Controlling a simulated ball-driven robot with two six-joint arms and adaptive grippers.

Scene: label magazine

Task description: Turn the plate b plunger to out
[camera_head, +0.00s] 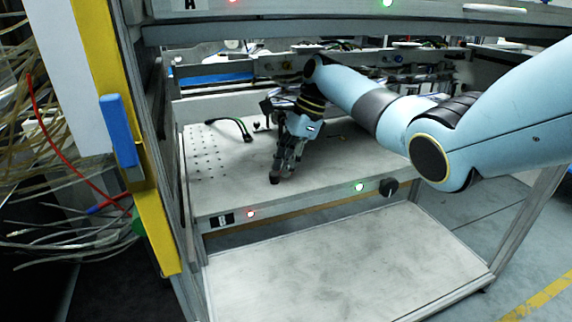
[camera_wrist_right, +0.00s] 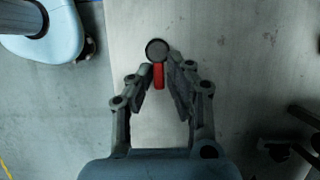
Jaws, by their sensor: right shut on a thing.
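Plate b (camera_head: 270,195) is a grey panel with a "B" label (camera_head: 222,219) on its front edge. My right gripper (camera_head: 276,173) reaches down over its front part. In the right wrist view the right gripper (camera_wrist_right: 158,75) is shut on the plunger, with a finger on each side. The plunger shows a dark round cap (camera_wrist_right: 156,50) and a red stem (camera_wrist_right: 159,77) between the fingers. In the head view the fingers mostly hide the plunger, so its turn position is hard to tell there. My left gripper is not in view.
A black knob (camera_head: 388,187), a green light (camera_head: 359,187) and a red light (camera_head: 249,214) sit on plate b's front edge. A bare lower shelf (camera_head: 340,265) is below. A yellow post (camera_head: 125,130) stands left.

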